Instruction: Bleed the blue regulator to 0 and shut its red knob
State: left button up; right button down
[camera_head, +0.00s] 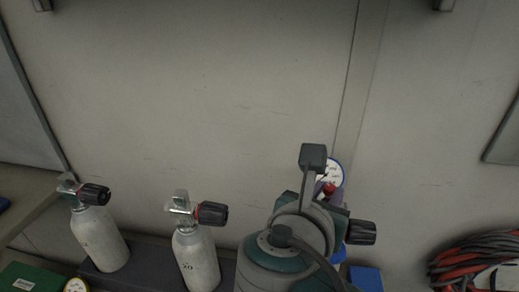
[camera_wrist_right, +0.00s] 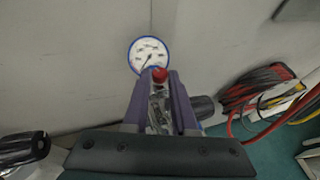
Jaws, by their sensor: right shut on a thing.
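The blue regulator's gauge, white-faced with a blue rim, shows in the head view (camera_head: 331,172) and in the right wrist view (camera_wrist_right: 149,53). Its needle seems to point to the lower left of the dial, but the figures are too small to read. The red knob (camera_wrist_right: 160,75) sits just in front of the gauge, and also shows in the head view (camera_head: 329,188). My right gripper (camera_wrist_right: 161,82) has its purple fingers on both sides of the knob and is shut on it. The regulator body is mostly hidden behind my gripper and wrist. My left gripper is out of view.
Two grey cylinders (camera_head: 100,238) (camera_head: 198,262) with black valve handles stand at the left. Another black handle (camera_head: 360,232) shows right of my wrist. Coiled red and black hoses (camera_head: 470,258) hang at the right. A green box (camera_head: 27,277) lies at lower left. The wall is bare.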

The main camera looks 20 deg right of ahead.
jog(key=shift+w+a+m+g+h+b, duration=0.15)
jog(key=shift+m+g+h+b, duration=0.4)
jog(key=shift+m+g, duration=0.35)
jog(key=c, duration=0.7)
grip_release()
